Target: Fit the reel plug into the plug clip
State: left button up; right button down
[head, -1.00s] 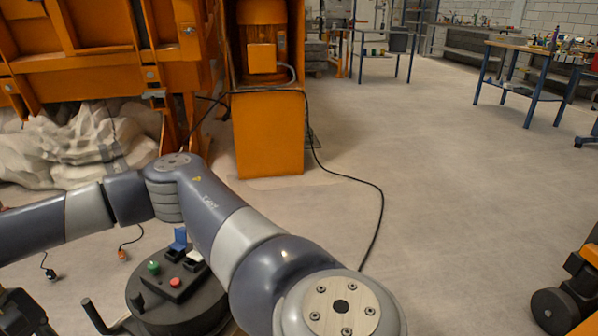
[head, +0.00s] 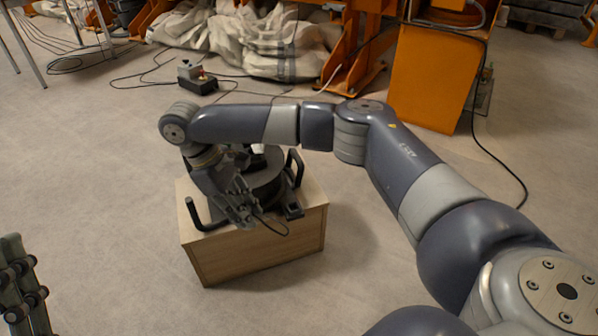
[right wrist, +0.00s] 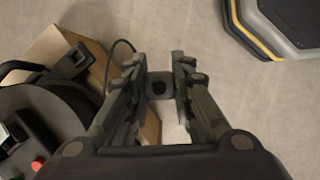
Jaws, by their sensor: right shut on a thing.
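The reel plug (right wrist: 158,86) is a small dark block with a round hole, seen in the right wrist view between the fingers of my right gripper (right wrist: 160,75). My right gripper (head: 244,212) is shut on it, in front of the black cable reel (head: 268,182). A thin black cable loop (head: 284,232) hangs beside the gripper. A dark bracket (head: 293,209) at the reel's front right may be the plug clip; it appears clear of the plug. My left gripper (head: 25,290) shows in part at the lower left, and its opening is unclear.
The reel stands on a wooden box (head: 258,255), with black handles (head: 194,214) around it. A grey control box (head: 197,80) and loose cables lie on the floor behind. White sacks and orange machinery (head: 425,85) stand at the back.

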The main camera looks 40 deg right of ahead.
pick_arm(q)
jog(key=w+f+g+y+p, duration=0.2)
jog(key=f+g, duration=0.4)
jog(key=f, duration=0.3)
jog(key=w+a+f+g+y+p, duration=0.1)
jog(key=w+f+g+y+p, duration=0.2)
jog(key=f+g, duration=0.4)
notch_tip(320, 180, down, 3)
jog(key=shift+w+a+f+p, duration=0.1)
jog(key=shift+w+a+p, duration=0.05)
jog(key=shift+w+p, duration=0.75)
pick_arm(e)
jog(key=w+d+f+n+t+y, duration=0.1)
jog(key=w+d+f+n+t, duration=0.2)
jog(key=d+n, duration=0.6)
jog(key=w+d+f+n+t, duration=0.4)
jog(key=d+n, duration=0.5)
jog(key=n, duration=0.7)
jog(key=shift+w+d+f+t+y, duration=0.3)
jog(key=shift+w+d+f+y, duration=0.1)
jog(key=shift+w+f, duration=0.6)
pick_arm(q)
jog(key=shift+s+g, duration=0.15)
jog(key=shift+g, duration=0.15)
pick_arm(e)
jog(key=shift+w+r, duration=0.1)
